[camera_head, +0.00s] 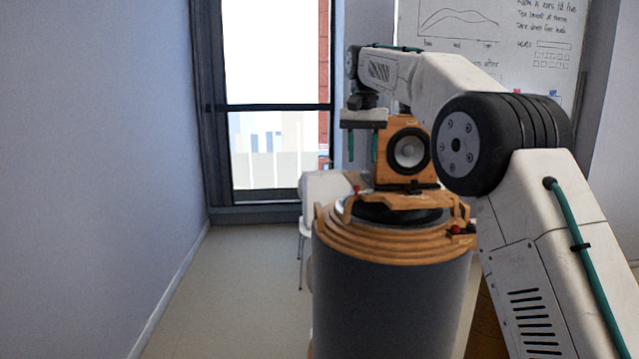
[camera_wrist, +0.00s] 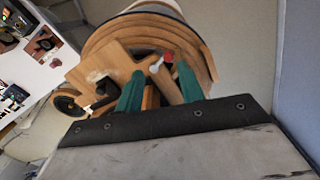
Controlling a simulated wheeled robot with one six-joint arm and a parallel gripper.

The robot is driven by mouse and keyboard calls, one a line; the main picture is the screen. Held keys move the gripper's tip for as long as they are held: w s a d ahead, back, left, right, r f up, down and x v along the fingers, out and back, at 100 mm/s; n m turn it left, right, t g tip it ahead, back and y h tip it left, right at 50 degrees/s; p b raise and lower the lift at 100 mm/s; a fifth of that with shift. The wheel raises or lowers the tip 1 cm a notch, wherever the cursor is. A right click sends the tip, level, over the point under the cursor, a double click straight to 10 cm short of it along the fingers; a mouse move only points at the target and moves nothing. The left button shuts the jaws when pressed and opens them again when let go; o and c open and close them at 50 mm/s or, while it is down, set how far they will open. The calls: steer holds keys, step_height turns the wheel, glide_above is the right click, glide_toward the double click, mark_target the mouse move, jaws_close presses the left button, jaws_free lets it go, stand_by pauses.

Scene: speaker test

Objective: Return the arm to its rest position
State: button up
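My gripper (camera_head: 362,150) hangs from my outstretched white arm, its two green fingers pointing down and apart. Its fingers also show in the wrist view (camera_wrist: 158,85), spread with a gap between them and nothing clearly held. A wooden speaker (camera_head: 393,170) with a black-and-pale cone stands just right of the fingers in the head view. It sits on a turntable-like stand (camera_head: 395,249) with a stepped round wooden top. In the wrist view, wooden parts and a small red knob (camera_wrist: 168,57) lie beyond the fingertips. Whether the fingers touch anything is unclear.
A grey cylinder (camera_head: 390,305) carries the wooden top. A white table or chair (camera_head: 325,186) stands behind it. A whiteboard (camera_head: 500,50) is at the back right and a window (camera_head: 277,55) at the back. The floor (camera_head: 240,290) left of the cylinder is clear.

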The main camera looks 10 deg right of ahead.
steer(key=s+d+n, duration=0.1)
steer(key=s+d, duration=0.1)
steer(key=s, duration=1.1)
steer(key=s+d+n, duration=0.1)
steer(key=s+d, duration=0.2)
steer(key=s, duration=0.9)
steer(key=s+f, duration=0.9)
steer(key=s, duration=0.3)
steer(key=s+d+f+n+t, duration=0.1)
steer(key=s+f, duration=0.8)
steer(key=s, duration=0.3)
steer(key=shift+s+d, duration=0.3)
steer(key=shift+s, duration=0.05)
